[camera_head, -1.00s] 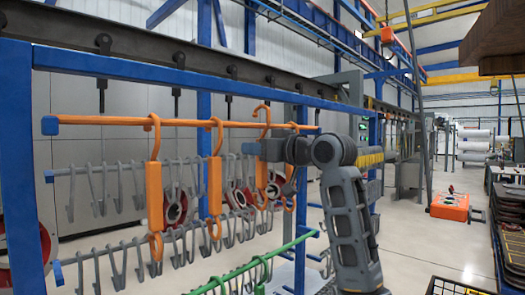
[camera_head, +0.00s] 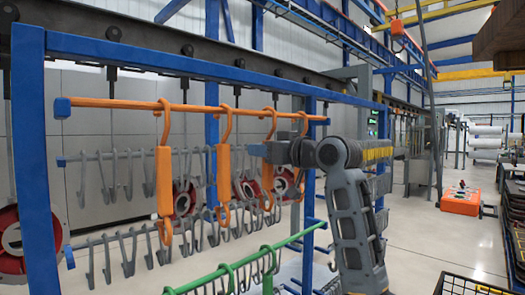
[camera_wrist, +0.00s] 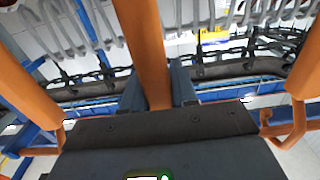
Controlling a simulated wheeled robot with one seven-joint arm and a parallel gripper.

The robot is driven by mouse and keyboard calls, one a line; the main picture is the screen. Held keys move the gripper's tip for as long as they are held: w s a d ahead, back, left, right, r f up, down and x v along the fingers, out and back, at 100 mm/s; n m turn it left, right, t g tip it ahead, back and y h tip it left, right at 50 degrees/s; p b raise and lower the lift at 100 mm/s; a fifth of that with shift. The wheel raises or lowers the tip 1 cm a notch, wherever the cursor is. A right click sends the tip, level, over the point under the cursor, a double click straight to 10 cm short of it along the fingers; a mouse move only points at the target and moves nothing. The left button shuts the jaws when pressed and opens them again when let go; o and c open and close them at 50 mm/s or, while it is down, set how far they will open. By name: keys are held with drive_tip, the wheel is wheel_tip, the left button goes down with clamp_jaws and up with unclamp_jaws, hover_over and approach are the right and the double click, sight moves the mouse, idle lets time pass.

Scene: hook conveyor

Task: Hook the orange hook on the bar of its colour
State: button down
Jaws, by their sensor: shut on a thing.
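The orange bar (camera_head: 110,103) runs across the upper front of the blue rack in the head view. My gripper (camera_head: 258,150) is shut on the body of an orange hook (camera_head: 267,178), below the bar. This hook's curved top shows just over the bar, at about the same height above it as the hooks beside it; whether it bears on the bar is hard to tell. In the wrist view the held hook (camera_wrist: 147,45) runs between the two fingers (camera_wrist: 157,92). Other orange hooks hang on the bar to the left (camera_head: 164,180) and right (camera_head: 303,127).
A grey bar (camera_head: 85,158) with several grey hooks lies behind and below. A green bar (camera_head: 210,277) with green hooks runs low in front. In the wrist view, orange hooks flank my gripper closely on both sides.

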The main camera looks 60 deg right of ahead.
drive_tip(key=c, duration=0.8)
unclamp_jaws()
drive_tip(key=b+v, duration=0.1)
drive_tip(key=v, duration=0.7)
